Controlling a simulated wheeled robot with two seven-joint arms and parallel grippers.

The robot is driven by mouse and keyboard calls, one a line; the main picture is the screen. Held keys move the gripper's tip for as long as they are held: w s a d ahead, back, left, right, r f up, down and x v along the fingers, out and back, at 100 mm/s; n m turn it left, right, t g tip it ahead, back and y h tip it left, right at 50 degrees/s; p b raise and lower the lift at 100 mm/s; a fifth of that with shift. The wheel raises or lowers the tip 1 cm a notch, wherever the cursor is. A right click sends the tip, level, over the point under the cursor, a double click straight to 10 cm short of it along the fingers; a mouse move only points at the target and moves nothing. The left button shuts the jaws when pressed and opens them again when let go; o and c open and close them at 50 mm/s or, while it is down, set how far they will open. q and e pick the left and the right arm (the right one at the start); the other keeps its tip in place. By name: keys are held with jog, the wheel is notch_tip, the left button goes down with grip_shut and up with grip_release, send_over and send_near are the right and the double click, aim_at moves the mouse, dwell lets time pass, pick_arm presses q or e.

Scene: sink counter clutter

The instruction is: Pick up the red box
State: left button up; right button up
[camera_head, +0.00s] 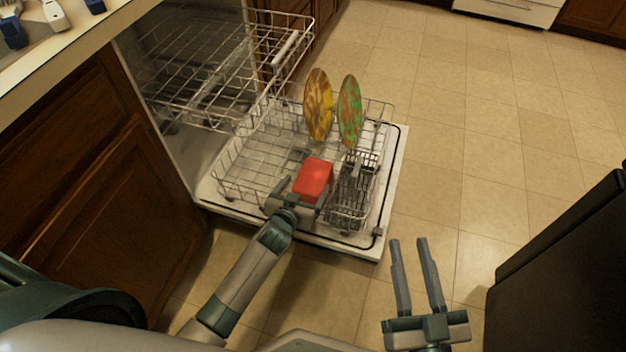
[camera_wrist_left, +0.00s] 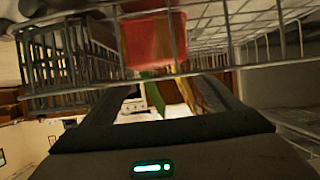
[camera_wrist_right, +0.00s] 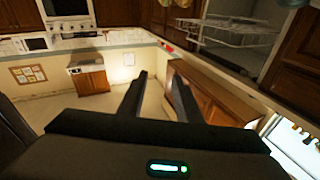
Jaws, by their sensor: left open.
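The red box (camera_head: 314,179) sits at the lower rack of the open dishwasher, near its front, left of the cutlery basket (camera_head: 350,190). My left gripper (camera_head: 304,186) is open at the box, which overlaps it in the head view. I cannot tell whether the fingers touch it. In the left wrist view the red box (camera_wrist_left: 150,40) shows behind rack wires, beyond the open fingers. My right gripper (camera_head: 414,241) is open and empty over the floor, right of the dishwasher door.
Two patterned plates, one yellow-brown (camera_head: 318,105) and one green-orange (camera_head: 350,112), stand upright in the lower rack (camera_head: 235,165) behind the box. The upper rack (camera_head: 215,85) is at the left. A dark appliance (camera_head: 565,265) is at the right. The tiled floor between is clear.

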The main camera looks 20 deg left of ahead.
aim_at(312, 178)
pick_arm(q)
jog(key=shift+w+f+b, duration=0.3)
jog(key=shift+w+f, duration=0.1)
jog(key=shift+w, duration=0.15)
jog(key=b+x, duration=0.1)
jog(key=x, duration=0.2)
jog(key=shift+f, duration=0.2)
jog(key=shift+w+d+f, duration=0.1)
jog(key=shift+w, duration=0.25)
pick_arm(e)
jog(key=s+r+t+y, duration=0.1)
jog(key=s+r+t, duration=0.2)
jog(key=r, duration=0.3)
jog(key=shift+r+t, duration=0.15)
jog(key=shift+t, duration=0.25)
jog(key=shift+a, duration=0.15)
pick_arm(q)
jog(key=c, duration=0.9)
